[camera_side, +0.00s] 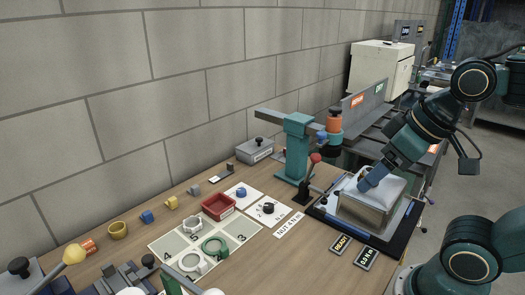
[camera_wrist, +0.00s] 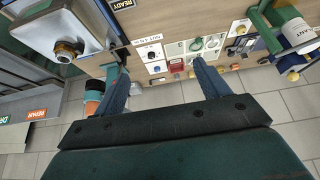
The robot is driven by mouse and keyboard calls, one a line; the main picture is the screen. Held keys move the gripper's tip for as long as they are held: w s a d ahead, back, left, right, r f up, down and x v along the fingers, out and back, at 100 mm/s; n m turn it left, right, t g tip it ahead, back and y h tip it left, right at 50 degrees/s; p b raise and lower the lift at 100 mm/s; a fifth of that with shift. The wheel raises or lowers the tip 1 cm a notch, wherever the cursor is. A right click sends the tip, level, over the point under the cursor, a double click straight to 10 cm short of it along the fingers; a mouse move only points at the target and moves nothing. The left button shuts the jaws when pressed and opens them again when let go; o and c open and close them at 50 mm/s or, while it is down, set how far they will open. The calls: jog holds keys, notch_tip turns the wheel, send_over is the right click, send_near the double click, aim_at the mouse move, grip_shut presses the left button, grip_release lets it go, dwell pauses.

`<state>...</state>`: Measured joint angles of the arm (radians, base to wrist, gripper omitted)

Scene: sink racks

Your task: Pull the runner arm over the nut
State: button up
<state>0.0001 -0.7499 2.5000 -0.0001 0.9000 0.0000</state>
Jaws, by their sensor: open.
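In the wrist view the runner head (camera_wrist: 93,97) shows at the left, beside one finger. A brass nut (camera_wrist: 68,51) sits on a fitting on the steel sink (camera_side: 365,212); the side view does not show it clearly. My gripper (camera_side: 368,180) appears over the sink in the side view. In the wrist view my gripper (camera_wrist: 160,69) has its fingers wide apart, with nothing between them.
A red-knobbed lever (camera_side: 314,160) stands between the post and the sink. A red tray (camera_side: 218,206) and a marked sheet with green and white rings (camera_side: 215,246) lie left on the bench. A grey block wall (camera_side: 190,90) runs behind.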

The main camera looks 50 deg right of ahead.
jog(key=c, duration=0.4)
jog(key=shift+w+d+r, duration=0.15)
jog(key=shift+w+r, duration=0.25)
jog(key=shift+r, duration=0.05)
jog(key=shift+c, duration=0.2)
notch_tip(320, 180, up, 7)
jog(key=m+g, duration=0.6)
jog(key=m, duration=0.3)
send_over(322, 133)
jog(key=shift+f, duration=0.1)
notch_tip(322, 133, down, 14)
jog(key=shift+r, duration=0.15)
